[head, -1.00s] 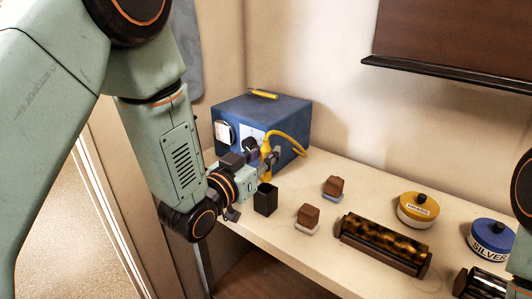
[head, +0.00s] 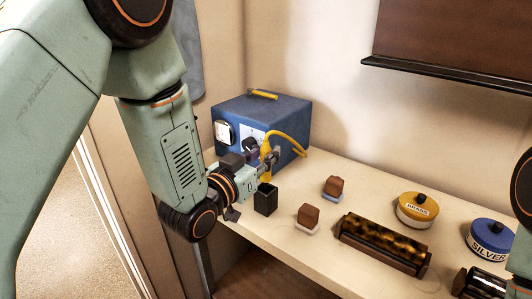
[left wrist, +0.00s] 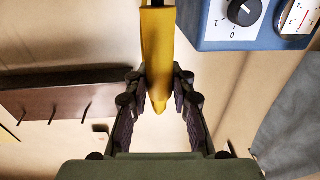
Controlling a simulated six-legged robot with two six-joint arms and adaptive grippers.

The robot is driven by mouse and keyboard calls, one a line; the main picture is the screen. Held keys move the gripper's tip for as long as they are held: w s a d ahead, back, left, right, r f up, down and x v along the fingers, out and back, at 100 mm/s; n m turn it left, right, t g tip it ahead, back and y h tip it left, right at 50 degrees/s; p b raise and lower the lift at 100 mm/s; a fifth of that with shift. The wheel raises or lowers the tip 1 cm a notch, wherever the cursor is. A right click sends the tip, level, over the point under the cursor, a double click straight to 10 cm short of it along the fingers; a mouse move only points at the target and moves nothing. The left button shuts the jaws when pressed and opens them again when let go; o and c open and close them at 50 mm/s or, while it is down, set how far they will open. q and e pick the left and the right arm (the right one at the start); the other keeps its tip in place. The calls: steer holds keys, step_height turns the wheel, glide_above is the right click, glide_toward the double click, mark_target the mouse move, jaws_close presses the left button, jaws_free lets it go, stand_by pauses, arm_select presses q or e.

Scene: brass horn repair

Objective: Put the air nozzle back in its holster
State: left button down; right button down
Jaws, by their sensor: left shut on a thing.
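The yellow air nozzle (head: 265,172) is in my left gripper (head: 268,163), above the bench's left end. The left wrist view shows the yellow nozzle (left wrist: 158,50) between the two dark fingers of the left gripper (left wrist: 159,88), which are shut on it. Its tapered end points toward the palm in that view. The black, open-topped holster (head: 265,201) stands upright on the bench, just below and close to the nozzle in the head view. The nozzle is outside it. I cannot tell the exact gap. My right gripper is not in view.
A blue box (head: 285,120) with a dial and gauge stands behind; a yellow hose (head: 291,139) loops from the nozzle beside it. Two brown blocks (head: 308,213) (head: 334,186), a mottled roller (head: 384,240), a yellow tin (head: 417,210) and a blue SILVER tin (head: 491,238) lie rightward.

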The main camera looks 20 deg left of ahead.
mark_target(262, 180)
arm_select(q)
steer(key=shift+f+b, duration=2.15)
steer(key=shift+f, duration=0.8)
stand_by(0.5)
steer(key=c, duration=1)
jaws_free()
steer(key=shift+c, duration=0.2)
steer(key=v, duration=1.2)
steer(key=shift+w+f, duration=0.1)
